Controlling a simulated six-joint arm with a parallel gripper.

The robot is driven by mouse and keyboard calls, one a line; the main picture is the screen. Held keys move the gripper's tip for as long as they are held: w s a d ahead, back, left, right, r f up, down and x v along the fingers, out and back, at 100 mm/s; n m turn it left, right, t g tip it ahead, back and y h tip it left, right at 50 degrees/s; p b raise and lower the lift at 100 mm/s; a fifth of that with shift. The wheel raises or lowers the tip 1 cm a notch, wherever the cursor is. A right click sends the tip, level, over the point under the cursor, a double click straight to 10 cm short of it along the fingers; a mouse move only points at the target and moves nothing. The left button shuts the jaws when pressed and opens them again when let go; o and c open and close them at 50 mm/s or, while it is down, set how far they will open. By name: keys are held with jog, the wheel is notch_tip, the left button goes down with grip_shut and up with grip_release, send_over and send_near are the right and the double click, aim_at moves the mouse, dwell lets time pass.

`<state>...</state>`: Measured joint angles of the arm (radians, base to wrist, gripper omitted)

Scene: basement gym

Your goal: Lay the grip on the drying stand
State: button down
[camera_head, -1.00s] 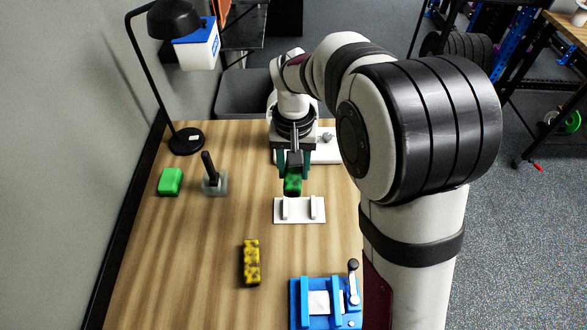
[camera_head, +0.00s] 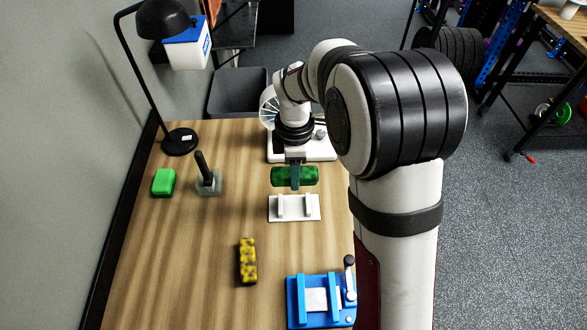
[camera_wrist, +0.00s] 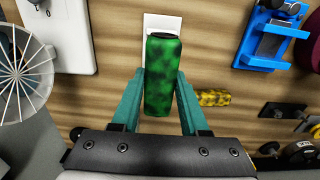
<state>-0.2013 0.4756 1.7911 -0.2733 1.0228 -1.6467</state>
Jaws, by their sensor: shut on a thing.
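The grip is a green block with dark mottling (camera_head: 308,176). My gripper (camera_head: 295,182) is shut on it around its middle and holds it up, lying crosswise in the head view. In the wrist view the grip (camera_wrist: 163,85) is between my two teal fingers (camera_wrist: 125,102). The drying stand (camera_head: 293,215) is a white plate with two upright ribs, just in front of and below the grip in the head view. In the wrist view part of the white stand (camera_wrist: 163,22) shows beyond the grip's end; the grip hides the rest.
A yellow-black mottled block (camera_head: 247,262) lies on the wooden table (camera_head: 190,260). A blue fixture with a lever (camera_head: 318,300) stands at the front right. A bright green block (camera_head: 164,182), a dark-handled tool on a grey base (camera_head: 206,178) and a black lamp (camera_head: 180,142) are at left.

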jog(key=shift+f, duration=3.5)
jog(key=shift+f, duration=0.2)
jog(key=shift+f, duration=1.3)
jog(key=shift+c, duration=1.7)
grip_release()
jog(key=shift+r, duration=0.15)
